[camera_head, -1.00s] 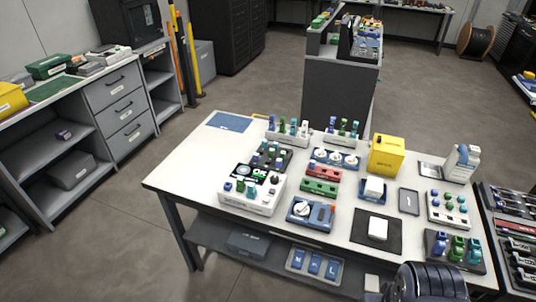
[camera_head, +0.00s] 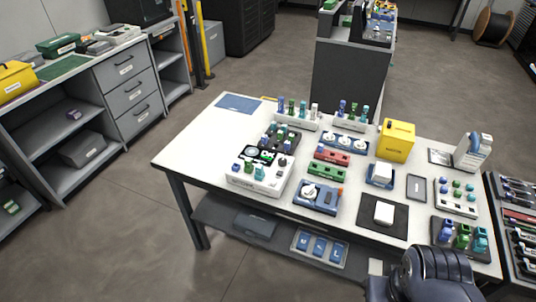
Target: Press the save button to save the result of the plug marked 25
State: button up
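A white splicing machine (camera_head: 258,177) sits at the left front of the white table. Its dark screen (camera_head: 262,154) shows a round picture and green marks, too small to read. Several coloured knobs or buttons line its front; I cannot tell which is the save button. Coloured plugs stand in a white rack (camera_head: 296,118) and a second white rack (camera_head: 350,124) at the back; no number such as 25 is readable. My dark arm shows at the bottom right, in front of the table. My gripper's fingertips are not visible.
The table (camera_head: 205,140) also holds a yellow box (camera_head: 396,141), a white bottle (camera_head: 473,152), a dark mat (camera_head: 365,213) with a white block, and a front-right tray of coloured plugs (camera_head: 461,236). Grey floor is free to the left, between the table and the drawer cabinet (camera_head: 131,88).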

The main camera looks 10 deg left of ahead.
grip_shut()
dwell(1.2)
